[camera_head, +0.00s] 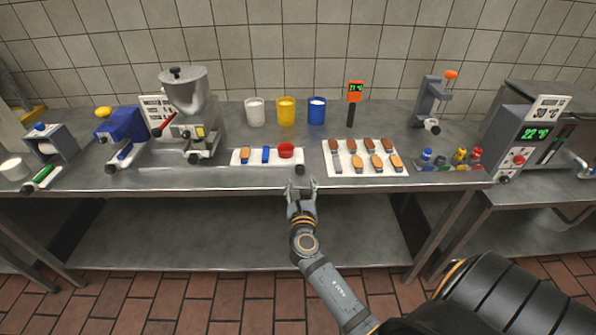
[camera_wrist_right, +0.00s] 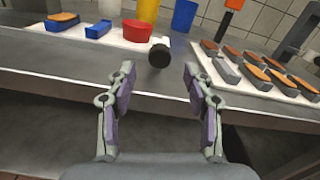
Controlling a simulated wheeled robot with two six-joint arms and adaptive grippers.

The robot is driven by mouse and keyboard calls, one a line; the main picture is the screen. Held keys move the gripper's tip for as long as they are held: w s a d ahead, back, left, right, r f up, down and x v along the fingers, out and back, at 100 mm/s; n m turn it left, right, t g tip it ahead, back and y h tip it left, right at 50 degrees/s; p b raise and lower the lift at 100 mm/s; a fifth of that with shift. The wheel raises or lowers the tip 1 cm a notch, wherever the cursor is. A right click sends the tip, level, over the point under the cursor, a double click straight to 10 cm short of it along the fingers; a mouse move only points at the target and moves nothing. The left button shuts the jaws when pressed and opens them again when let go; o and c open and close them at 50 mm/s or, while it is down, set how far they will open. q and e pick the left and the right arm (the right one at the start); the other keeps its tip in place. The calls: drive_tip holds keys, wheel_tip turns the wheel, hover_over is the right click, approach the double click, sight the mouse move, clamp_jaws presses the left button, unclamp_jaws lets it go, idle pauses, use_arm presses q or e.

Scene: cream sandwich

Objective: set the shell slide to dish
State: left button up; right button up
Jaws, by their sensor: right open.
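A white strip (camera_head: 236,159) lies near the front of the steel counter. On it, left to right, are an orange-topped blue shell piece (camera_head: 245,155), a blue block (camera_head: 266,155) and a round red dish (camera_head: 286,151); the dish also shows in the right wrist view (camera_wrist_right: 138,31). A pale stub with a black knob (camera_wrist_right: 159,54) stands by the strip's right end, at the counter edge; I cannot tell whether it is the shell slide's handle. My right gripper (camera_head: 301,184) is open and empty, just in front of the knob and apart from it. My left gripper is out of view.
A white tray (camera_head: 333,172) of several filled shells lies right of the knob. White (camera_head: 255,113), yellow (camera_head: 286,111) and blue (camera_head: 317,111) cups stand behind. A hopper machine (camera_head: 187,95) is at left, a control box (camera_head: 530,135) at right. The counter's front edge is close.

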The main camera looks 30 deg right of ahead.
sight(300, 172)
drive_tip(key=x, duration=0.6)
drive_tip(key=shift+w+d, duration=0.15)
drive_tip(key=shift+w, duration=0.1)
clamp_jaws()
